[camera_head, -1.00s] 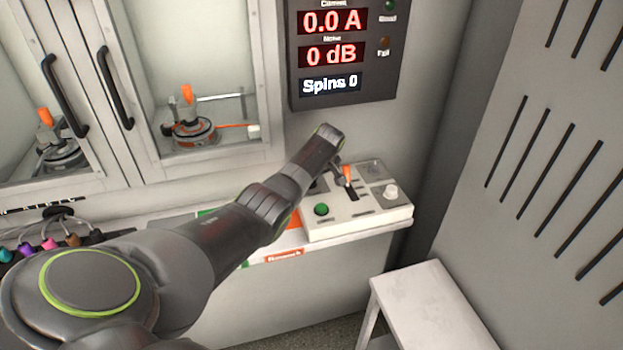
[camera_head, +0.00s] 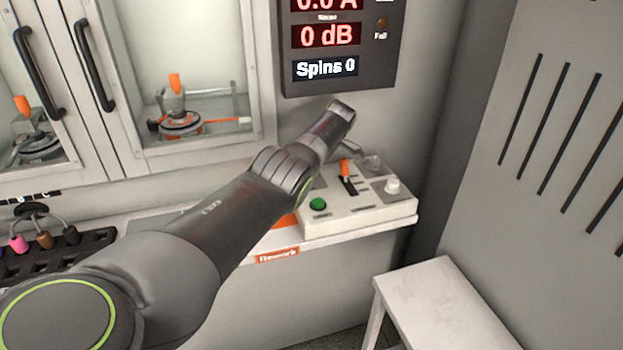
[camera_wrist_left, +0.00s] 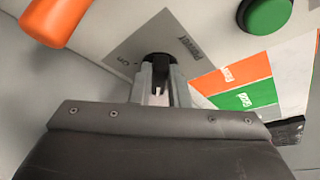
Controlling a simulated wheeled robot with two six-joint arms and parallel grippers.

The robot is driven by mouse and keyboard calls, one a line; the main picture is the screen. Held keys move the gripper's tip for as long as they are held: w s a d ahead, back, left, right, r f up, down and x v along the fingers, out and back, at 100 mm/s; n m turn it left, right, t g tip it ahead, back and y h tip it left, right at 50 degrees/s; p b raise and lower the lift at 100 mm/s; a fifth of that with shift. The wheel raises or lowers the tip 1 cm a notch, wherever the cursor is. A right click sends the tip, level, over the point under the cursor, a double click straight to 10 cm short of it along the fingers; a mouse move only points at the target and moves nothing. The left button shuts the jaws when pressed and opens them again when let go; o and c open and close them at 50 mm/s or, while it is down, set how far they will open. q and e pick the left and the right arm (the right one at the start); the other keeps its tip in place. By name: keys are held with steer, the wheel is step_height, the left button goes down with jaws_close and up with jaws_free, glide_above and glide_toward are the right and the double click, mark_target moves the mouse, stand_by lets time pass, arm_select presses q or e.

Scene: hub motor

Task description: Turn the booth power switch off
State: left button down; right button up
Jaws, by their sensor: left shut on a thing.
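In the left wrist view, the booth power switch (camera_wrist_left: 158,62) is a black knob on a grey plate (camera_wrist_left: 150,42) with "Power" and "On" lettering. My left gripper (camera_wrist_left: 160,82) has its two fingers closed around the knob, which partly hides between them. My right gripper is in neither view.
An orange-handled lever (camera_head: 344,166), a green button (camera_head: 318,204) and a white knob (camera_head: 392,186) sit on the panel near the switch. The display (camera_head: 330,37) hangs above. A white stool (camera_head: 440,290) stands at lower right.

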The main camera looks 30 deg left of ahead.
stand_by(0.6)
arm_select(q)
steer(key=c, duration=1.4)
jaws_free()
steer(key=shift+r, duration=0.25)
steer(key=p+v, duration=0.1)
steer(key=v, duration=1.6)
